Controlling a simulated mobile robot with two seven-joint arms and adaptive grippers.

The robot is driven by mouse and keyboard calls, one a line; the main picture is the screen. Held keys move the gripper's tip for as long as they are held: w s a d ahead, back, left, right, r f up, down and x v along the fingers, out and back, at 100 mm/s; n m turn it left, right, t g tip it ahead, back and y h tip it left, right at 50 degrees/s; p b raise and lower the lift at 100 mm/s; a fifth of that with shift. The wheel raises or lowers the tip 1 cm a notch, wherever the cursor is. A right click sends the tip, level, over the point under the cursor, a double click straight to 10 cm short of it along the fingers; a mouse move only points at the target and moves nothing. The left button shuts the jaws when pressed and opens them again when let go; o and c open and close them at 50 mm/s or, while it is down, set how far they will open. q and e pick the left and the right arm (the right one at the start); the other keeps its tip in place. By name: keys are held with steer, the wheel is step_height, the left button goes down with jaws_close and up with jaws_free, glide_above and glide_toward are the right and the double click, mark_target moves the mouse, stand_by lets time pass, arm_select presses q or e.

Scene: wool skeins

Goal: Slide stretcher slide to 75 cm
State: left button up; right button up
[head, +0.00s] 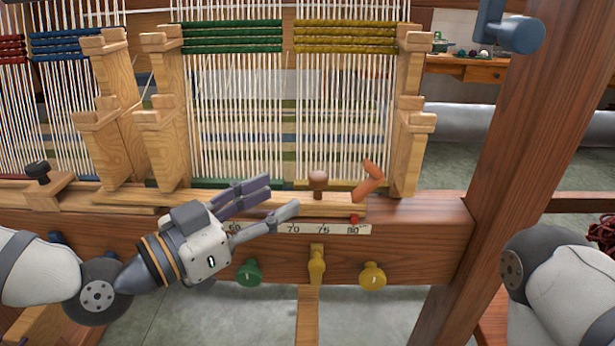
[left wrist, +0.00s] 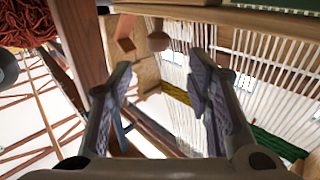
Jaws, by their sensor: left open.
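The stretcher slide (head: 340,205) is a pale wooden bar on the loom's front beam. It carries a round brown knob (head: 318,180) and an orange-brown lever (head: 369,181) at its right. A red pointer (head: 354,218) stands at about 80 on the white scale (head: 310,229); the scale's left part is hidden by my gripper. My left gripper (head: 284,195) is open and empty, left of the knob and apart from it. In the left wrist view the knob (left wrist: 158,41) and lever (left wrist: 126,45) show beyond the open fingers.
Green (head: 249,273) and yellow (head: 372,275) pegs stick out of the front beam (head: 430,240) below the scale. Upright wooden posts (head: 412,120) and white warp threads (head: 345,120) stand behind the slide. A thick loom post (head: 510,150) rises at right, beside my right arm.

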mark_target(312, 182)
arm_select(q)
steer(key=x, duration=1)
steer(key=shift+s+f, duration=0.1)
steer(key=shift+f, duration=0.05)
steer(key=shift+c, duration=0.3)
